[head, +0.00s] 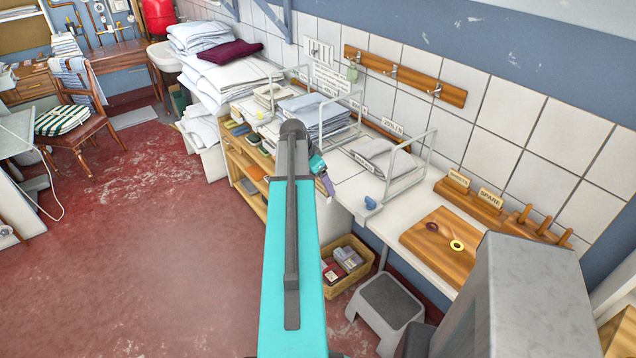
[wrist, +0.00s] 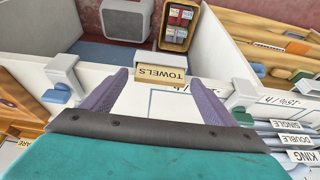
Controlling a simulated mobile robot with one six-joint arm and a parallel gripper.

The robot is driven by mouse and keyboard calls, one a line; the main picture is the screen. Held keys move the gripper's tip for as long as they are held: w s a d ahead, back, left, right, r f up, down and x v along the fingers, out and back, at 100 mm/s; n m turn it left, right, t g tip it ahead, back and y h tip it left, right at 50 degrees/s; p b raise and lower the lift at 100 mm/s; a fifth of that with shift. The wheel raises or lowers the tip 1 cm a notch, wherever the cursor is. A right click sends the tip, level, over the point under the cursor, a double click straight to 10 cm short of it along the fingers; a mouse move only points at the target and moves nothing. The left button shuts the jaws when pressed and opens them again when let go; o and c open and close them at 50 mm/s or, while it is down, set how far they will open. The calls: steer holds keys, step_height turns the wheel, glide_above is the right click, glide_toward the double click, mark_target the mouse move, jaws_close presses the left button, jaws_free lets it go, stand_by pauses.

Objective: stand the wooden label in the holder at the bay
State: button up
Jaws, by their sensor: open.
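The wooden label (wrist: 160,74), lettered TOWELS, shows upside down in the wrist view, between and just beyond my fingertips. It is at a pale holder block (wrist: 172,60) on the front edge of the white counter; I cannot tell how deep it sits. My gripper (wrist: 158,82) is open, with one purple finger on each side of the label and a visible gap to each. In the head view my gripper (head: 325,181) is over the counter's front edge, partly behind my arm, and the label is hidden there.
Similar holder blocks (wrist: 64,72) stand to either side along the edge. A wire-framed bay (head: 385,160) with folded linen lies to the right, and stacked linen (head: 313,114) to the left. Labels SHEETS and SPARE stand in a wooden rack (head: 470,203). A step stool (head: 385,302) and basket (head: 347,263) are below.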

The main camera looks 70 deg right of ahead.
steer(key=b+v, duration=0.2)
steer(key=v, duration=1)
steer(key=shift+b, duration=0.4)
steer(key=shift+d, duration=0.15)
steer(key=shift+f, duration=0.1)
stand_by(0.3)
steer(key=w+a+f+n+y, duration=0.1)
steer(key=w+a+f+n, duration=0.4)
steer(key=w+a+f, duration=0.5)
steer(key=w+a+f+n+y, duration=0.1)
steer(key=w+a+f+n, duration=0.45)
steer(key=a+f, duration=0.75)
steer(key=w+a+f+n+y, duration=0.2)
steer(key=a+f+n, duration=0.3)
steer(key=a+f, duration=0.95)
steer(key=s+a+f+n+g, duration=0.1)
steer(key=s+a+f+n, duration=0.2)
steer(key=a, duration=0.5)
steer(key=s+a+f+n+g, duration=0.1)
steer(key=s+a+f+n, duration=0.2)
steer(key=s+a+f, duration=0.2)
steer(key=s+a+f+n+g, duration=0.1)
steer(key=s+a+f+n, duration=0.2)
steer(key=a, duration=1)
steer(key=s+f, duration=0.2)
steer(key=s, duration=0.3)
steer(key=shift+s, duration=0.25)
